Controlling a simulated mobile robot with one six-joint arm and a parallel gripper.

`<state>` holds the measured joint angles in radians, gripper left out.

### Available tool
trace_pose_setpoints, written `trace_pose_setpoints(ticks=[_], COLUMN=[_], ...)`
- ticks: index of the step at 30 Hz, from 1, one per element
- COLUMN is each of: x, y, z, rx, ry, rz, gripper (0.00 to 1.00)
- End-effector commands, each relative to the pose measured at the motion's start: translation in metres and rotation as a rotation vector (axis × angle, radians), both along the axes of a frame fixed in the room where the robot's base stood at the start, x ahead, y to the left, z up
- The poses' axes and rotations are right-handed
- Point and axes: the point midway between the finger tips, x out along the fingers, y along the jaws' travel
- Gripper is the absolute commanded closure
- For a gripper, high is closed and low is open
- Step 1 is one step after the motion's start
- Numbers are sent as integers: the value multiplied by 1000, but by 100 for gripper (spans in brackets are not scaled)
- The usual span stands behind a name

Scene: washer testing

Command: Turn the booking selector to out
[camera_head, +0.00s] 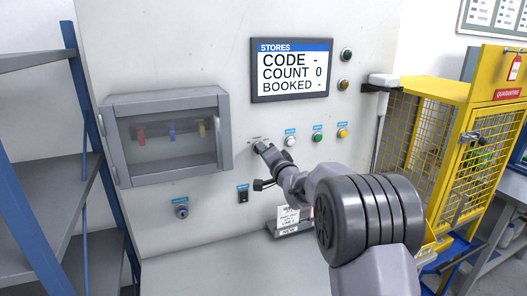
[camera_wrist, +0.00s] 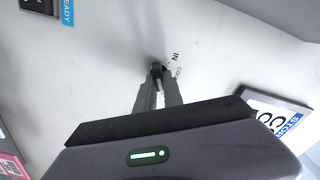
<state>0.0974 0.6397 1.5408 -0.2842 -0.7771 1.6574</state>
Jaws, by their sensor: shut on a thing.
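The booking selector (camera_wrist: 157,78) is a small dark knob on the pale panel, with the marking "IN" and other partly hidden lettering beside it in the wrist view. My gripper (camera_wrist: 159,84) is shut on it, a finger on either side. In the head view my gripper (camera_head: 263,150) reaches the panel left of the buttons and mostly hides the selector. The exact pointer direction and an "out" mark cannot be made out. The stores display (camera_head: 291,69) reads CODE -, COUNT 0, BOOKED -.
A white button (camera_head: 290,141), a green button (camera_head: 318,137) and a yellow button (camera_head: 342,133) sit close to the right of my gripper. A glass-fronted cabinet (camera_head: 168,137) juts out to the left. A yellow mesh cage (camera_head: 437,130) stands at right, blue-framed shelves (camera_head: 40,125) at left.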

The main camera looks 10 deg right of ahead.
Motion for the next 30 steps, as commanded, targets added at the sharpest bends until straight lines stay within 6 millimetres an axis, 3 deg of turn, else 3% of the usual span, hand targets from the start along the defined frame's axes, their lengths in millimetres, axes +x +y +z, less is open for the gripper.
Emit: trace_pose_setpoints(ticks=[3,4,6,7,18,23,30], x=[0,0,0,0,-6,-40,-108], y=[0,0,0,0,-1,-8,-22], z=[0,0,0,0,0,2,1], rx=[1,1,1,1,0,0,1], ry=[-1,-1,0,0,1,0,1], rz=[0,0,0,0,0,-1,-2], gripper=[100,82,69,66,66,66,66])
